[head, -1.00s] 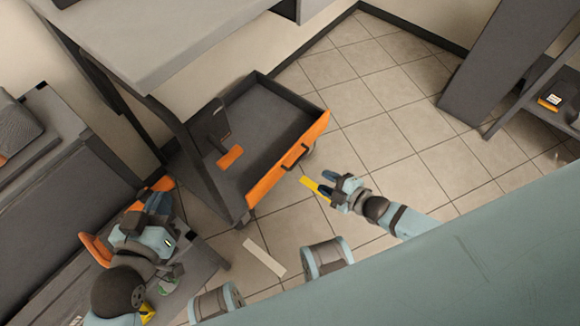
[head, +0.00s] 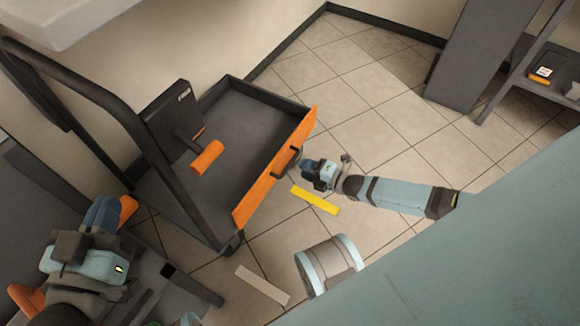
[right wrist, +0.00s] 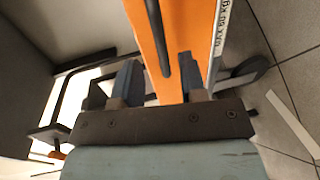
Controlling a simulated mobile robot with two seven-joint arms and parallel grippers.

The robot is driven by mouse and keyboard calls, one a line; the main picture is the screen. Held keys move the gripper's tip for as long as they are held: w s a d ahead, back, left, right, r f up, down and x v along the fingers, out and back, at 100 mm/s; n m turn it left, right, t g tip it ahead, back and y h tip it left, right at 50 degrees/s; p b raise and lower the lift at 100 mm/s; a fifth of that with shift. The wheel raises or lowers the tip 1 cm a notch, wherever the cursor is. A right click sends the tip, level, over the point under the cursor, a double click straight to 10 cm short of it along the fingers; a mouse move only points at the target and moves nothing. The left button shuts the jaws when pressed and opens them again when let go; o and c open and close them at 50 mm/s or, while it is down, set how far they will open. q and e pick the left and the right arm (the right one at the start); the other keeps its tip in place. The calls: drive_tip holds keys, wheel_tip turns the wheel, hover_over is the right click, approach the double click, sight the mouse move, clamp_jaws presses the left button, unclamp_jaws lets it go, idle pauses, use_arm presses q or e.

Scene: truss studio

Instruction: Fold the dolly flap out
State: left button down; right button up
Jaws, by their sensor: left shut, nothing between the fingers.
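The dolly (head: 235,130) is a dark platform with a push bar. Its orange flap (head: 262,190) stands up along the open-floor side and carries a dark handle (head: 286,162). My right gripper (head: 304,166) is beside this handle. In the right wrist view, its two fingers (right wrist: 158,82) are apart, with the orange flap (right wrist: 150,45) and the dark handle bar (right wrist: 158,35) showing between and beyond them. I cannot tell whether they touch the handle. My left gripper (head: 103,212) is shut and empty at the lower left, away from the flap.
A yellow strip (head: 314,200) and a pale strip (head: 262,285) lie on the tiled floor. A dark box with an orange cylinder (head: 206,157) is at the dolly's push-bar side. Shelving (head: 530,80) stands at the upper right.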

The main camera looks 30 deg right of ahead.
sight(290, 162)
use_arm(q)
drive_tip(key=shift+w+a+r+m+t+h+b, duration=0.15)
drive_tip(key=shift+w+a+m+t+b, duration=0.15)
drive_tip(key=shift+m+b, duration=0.25)
drive_tip(key=shift+w+a+r+m+t+h+b, duration=0.1)
drive_tip(key=shift+w+r+m+t+h+b, duration=0.1)
drive_tip(key=shift+w+m+b, duration=0.25)
use_arm(e)
drive_tip(key=shift+x, duration=3.1)
use_arm(q)
drive_tip(key=shift+s, duration=0.15)
use_arm(e)
drive_tip(key=shift+c, duration=0.5)
use_arm(q)
drive_tip(key=shift+f, duration=0.1)
use_arm(e)
clamp_jaws()
